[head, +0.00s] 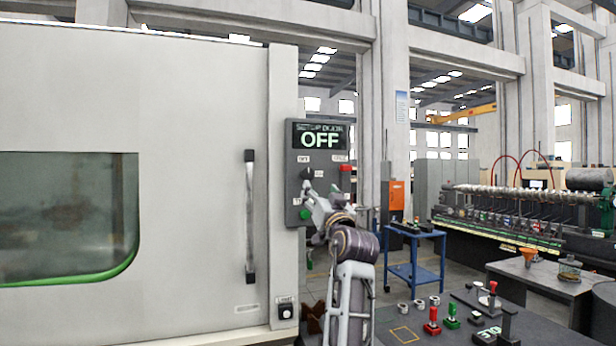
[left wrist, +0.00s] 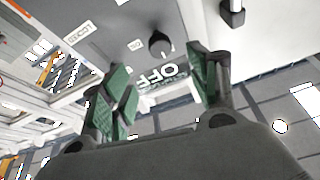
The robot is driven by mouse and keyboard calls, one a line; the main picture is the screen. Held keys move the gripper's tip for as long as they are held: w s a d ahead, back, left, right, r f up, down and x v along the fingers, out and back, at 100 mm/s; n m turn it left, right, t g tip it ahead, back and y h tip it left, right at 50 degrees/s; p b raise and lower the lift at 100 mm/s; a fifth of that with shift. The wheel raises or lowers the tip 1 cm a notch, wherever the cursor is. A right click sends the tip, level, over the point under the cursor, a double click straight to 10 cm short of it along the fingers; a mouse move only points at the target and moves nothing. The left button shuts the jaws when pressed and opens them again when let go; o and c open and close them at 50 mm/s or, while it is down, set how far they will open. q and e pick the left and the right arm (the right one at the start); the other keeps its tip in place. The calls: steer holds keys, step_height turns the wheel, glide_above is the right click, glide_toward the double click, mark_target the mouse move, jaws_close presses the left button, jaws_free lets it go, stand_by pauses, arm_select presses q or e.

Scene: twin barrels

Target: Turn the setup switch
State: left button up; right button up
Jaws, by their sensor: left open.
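The setup switch (head: 307,174) is a dark round knob on a grey control panel (head: 294,152), below a display (head: 320,140) that reads OFF. In the left wrist view the knob (left wrist: 159,42) has a light pointer mark and shows just past the gap between my fingertips, with no finger seen touching it. My left gripper (head: 309,190) is close in front of the panel, just below the knob. Its green-padded fingers (left wrist: 160,64) are open and empty. The arm and gripper hide part of the lower panel. My right gripper is not in view.
A red button (head: 345,168) and a green button (head: 305,214) sit on the same panel. The machine door (head: 205,110) with a dark vertical handle (head: 250,215) is to the left. A blue cart (head: 428,275) and a dark table (head: 470,325) stand to the right.

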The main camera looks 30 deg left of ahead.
mark_target(309, 176)
arm_select(q)
steer(key=p+x, duration=0.2)
steer(key=x, duration=0.9)
steer(key=shift+w+a+r, duration=0.1)
steer(key=shift+w+a+r+p, duration=0.25)
steer(key=shift+w+a+p, duration=0.1)
steer(key=shift+w+a, duration=0.15)
steer(key=shift+w+a+r, duration=0.2)
steer(key=shift+w+a, duration=0.05)
steer(key=shift+a, duration=0.1)
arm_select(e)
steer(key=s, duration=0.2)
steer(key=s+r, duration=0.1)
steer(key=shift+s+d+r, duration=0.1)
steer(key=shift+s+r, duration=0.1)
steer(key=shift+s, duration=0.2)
arm_select(q)
steer(key=shift+c, duration=0.4)
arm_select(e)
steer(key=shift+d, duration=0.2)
arm_select(q)
steer(key=c, duration=0.9)
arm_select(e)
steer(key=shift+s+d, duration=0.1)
